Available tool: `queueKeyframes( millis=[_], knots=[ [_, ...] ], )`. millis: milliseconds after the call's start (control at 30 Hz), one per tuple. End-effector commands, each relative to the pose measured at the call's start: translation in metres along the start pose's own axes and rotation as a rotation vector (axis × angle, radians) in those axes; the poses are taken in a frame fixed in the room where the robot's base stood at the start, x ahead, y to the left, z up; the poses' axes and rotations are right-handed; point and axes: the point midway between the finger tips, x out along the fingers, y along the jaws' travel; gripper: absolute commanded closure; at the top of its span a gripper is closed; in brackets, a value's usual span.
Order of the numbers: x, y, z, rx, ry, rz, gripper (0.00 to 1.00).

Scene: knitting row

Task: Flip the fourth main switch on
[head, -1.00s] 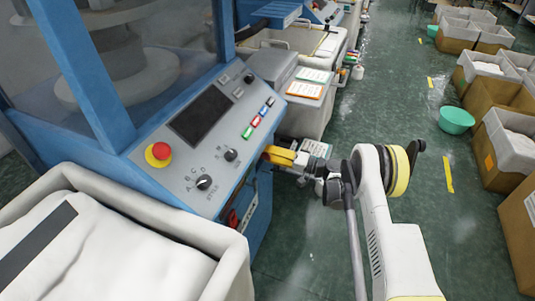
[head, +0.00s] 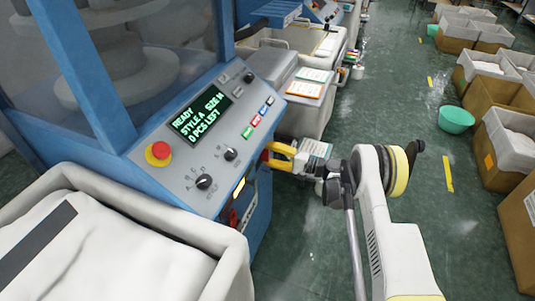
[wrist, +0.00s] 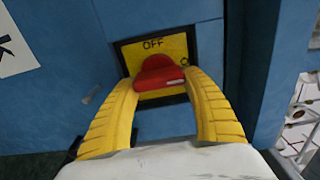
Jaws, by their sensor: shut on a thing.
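The main switch is a red knob (wrist: 160,73) on a yellow plate (wrist: 172,48) marked OFF, set in the blue side of the nearest machine (head: 262,205). In the wrist view the yellow fingers of my gripper (wrist: 160,82) are shut on the knob from both sides. The knob's handle lies roughly level across the picture. The panel screen (head: 200,115) is lit and reads READY, STYLE A, SIZE M, 0 PCS LEFT.
A bin of white cloth (head: 100,255) stands in front of the machine. A grey cart (head: 308,100) with papers stands behind my gripper. More machines recede beyond. The green floor (head: 400,110) to the right is open, with boxes and a teal basin (head: 456,120) along it.

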Motion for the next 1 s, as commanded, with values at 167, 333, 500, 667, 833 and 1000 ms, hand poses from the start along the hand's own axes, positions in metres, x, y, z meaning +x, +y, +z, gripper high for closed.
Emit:
queueKeyframes(
  millis=[167,333,500,667,833,1000],
  knots=[
    [0.0,0.0,0.001,0.001,-0.001,0.0,0.72],
    [0.0,0.0,0.0,0.0,-0.001,0.0,0.19],
    [0.0,0.0,0.0,0.0,0.0,0.0,0.19],
    [-0.004,0.0,0.0,0.0,0.0,0.0,0.19],
    [-0.029,0.0,-0.001,0.0,0.003,0.0,0.19],
    [-0.068,0.0,-0.001,0.0,0.004,0.0,0.19]
  ],
)
